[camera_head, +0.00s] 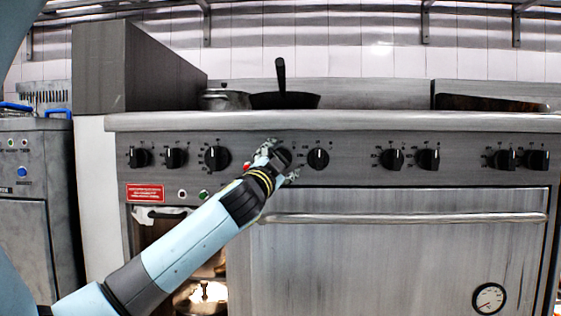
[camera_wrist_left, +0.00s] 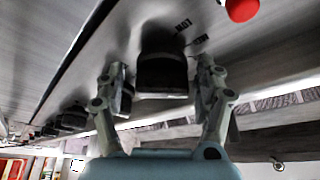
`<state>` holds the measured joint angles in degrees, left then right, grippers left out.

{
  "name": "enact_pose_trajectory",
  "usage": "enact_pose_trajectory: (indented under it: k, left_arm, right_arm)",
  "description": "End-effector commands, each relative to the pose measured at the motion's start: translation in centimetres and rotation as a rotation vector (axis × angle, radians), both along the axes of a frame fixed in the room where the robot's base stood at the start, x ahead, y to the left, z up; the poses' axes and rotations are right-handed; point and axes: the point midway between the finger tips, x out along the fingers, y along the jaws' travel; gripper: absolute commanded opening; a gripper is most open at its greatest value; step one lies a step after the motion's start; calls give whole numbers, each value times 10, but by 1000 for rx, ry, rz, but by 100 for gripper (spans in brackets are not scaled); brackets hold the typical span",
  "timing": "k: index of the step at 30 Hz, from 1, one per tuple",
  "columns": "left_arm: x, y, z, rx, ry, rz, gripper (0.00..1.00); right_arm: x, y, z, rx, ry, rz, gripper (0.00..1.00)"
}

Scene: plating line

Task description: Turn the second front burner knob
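A row of black burner knobs runs along the stove's front panel (camera_head: 357,157). My left gripper (camera_head: 277,159) is at the panel, right of the third knob (camera_head: 216,158) and left of another knob (camera_head: 318,158). In the wrist view, my left gripper (camera_wrist_left: 163,78) is open, with one finger on each side of a dark knob (camera_wrist_left: 162,72). Gaps show between the fingers and the knob. In the head view the gripper largely covers this knob. I cannot tell which numbered knob it is. My right gripper is not in view.
A red button (camera_wrist_left: 242,9) sits near the straddled knob. The oven handle (camera_head: 400,217) runs below the panel. A black pan (camera_head: 285,100) and a metal pot (camera_head: 225,100) stand on the stove. More knobs (camera_head: 392,159) lie to the right, with clear space before them.

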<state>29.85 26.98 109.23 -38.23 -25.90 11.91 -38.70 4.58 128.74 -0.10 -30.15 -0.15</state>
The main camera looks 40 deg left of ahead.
Motion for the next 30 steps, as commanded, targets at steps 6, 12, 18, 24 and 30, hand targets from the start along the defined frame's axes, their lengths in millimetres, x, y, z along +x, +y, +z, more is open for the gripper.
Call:
enact_pose_trajectory:
  k: [6, 12, 18, 24, 30]
  left_arm:
    - [0, 0, 1, 2, -2, 0, 72]
    - [-15, -4, -4, 4, 0, -1, 72]
    - [-56, -16, -16, 5, 2, -2, 72]
    - [-93, -26, -27, 2, 1, -1, 72]
    - [-110, -30, -32, 2, -1, -1, 72]
  right_arm:
    - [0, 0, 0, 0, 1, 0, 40]
    - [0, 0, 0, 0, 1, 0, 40]
    - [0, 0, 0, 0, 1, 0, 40]
    - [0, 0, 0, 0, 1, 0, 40]
    - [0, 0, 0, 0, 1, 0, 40]
